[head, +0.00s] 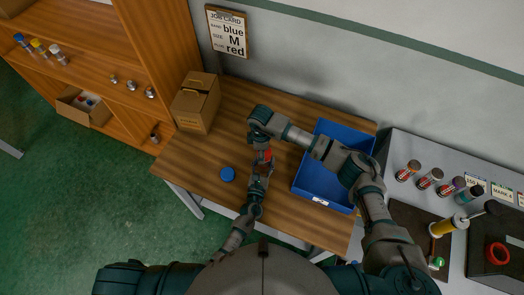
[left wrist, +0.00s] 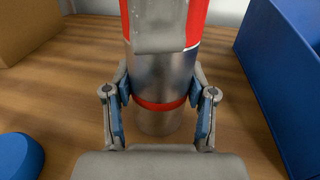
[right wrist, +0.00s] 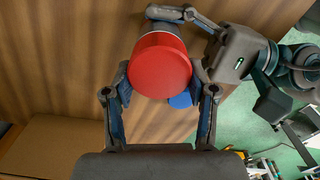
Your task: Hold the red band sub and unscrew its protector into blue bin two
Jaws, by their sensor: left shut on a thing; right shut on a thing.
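The band sub (left wrist: 165,75) is a bare metal cylinder with a red band (left wrist: 160,105) near its lower end, standing upright just above or on the table; its base contact is unclear. My left gripper (left wrist: 162,98) is shut around it at the band. A red protector (right wrist: 160,66) caps its top, and also shows in the head view (head: 266,154). My right gripper (right wrist: 160,82) is shut on the protector from above. In the left wrist view a grey finger covers part of the red. The blue bin (head: 354,204) stands to the right; its label is too small to read.
A round blue cap (head: 228,174) lies on the wooden table (head: 190,158) left of the sub. A cardboard box (head: 196,104) stands at the back left. A job card (head: 228,32) on the wall reads blue, M, red.

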